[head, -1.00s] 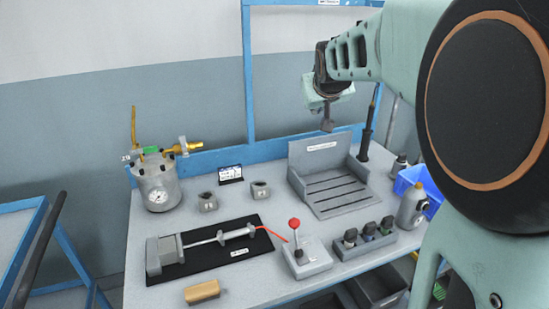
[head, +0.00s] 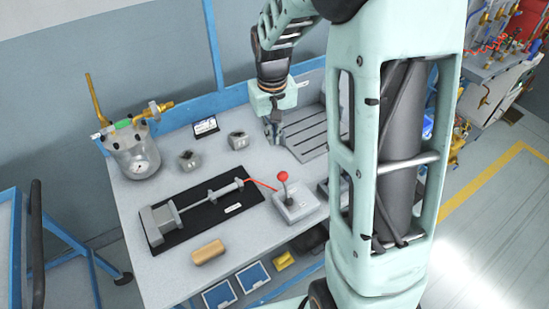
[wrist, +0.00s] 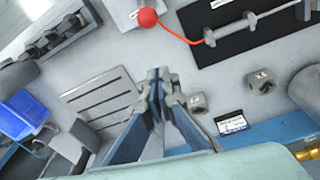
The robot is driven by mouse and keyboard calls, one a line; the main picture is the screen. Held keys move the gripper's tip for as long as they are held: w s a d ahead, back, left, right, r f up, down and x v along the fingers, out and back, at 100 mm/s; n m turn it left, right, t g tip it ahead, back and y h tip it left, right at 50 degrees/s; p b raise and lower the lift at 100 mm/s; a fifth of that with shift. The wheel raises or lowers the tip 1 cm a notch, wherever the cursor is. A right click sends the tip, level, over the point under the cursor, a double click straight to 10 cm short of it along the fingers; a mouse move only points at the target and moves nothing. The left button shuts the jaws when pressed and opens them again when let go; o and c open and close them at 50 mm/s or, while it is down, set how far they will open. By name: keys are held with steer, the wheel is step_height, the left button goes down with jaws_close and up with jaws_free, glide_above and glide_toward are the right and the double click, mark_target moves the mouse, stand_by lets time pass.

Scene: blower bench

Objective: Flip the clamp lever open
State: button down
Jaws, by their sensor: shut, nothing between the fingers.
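A grey clamp-like fixture with a long rod (head: 208,200) lies on a black mat (head: 196,230). A thin red curved piece (head: 259,184) leaves its right end; I cannot tell for sure whether this is the clamp lever. Beside it a grey box (head: 298,207) carries an upright stick with a red ball (head: 283,176). In the wrist view the red ball (wrist: 147,17), red piece (wrist: 178,35) and rod (wrist: 245,22) show along the top. My gripper (head: 274,142) points down, shut and empty, beyond the red ball by the slotted fixture. Its fingertips (wrist: 159,74) meet in the wrist view.
A slotted grey fixture (head: 308,132) stands right of my gripper. Two small grey blocks (head: 188,160) (head: 238,140) and a small display (head: 206,127) stand at the back. A gauge pot (head: 133,155) is at the left, a tan block (head: 208,252) at the front. My arm hides the bench's right side.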

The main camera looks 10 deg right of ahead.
mark_target(285, 185)
step_height(285, 185, down, 9)
steer(key=s+p, duration=0.2)
steer(key=shift+s+d, duration=0.4)
stand_by(0.4)
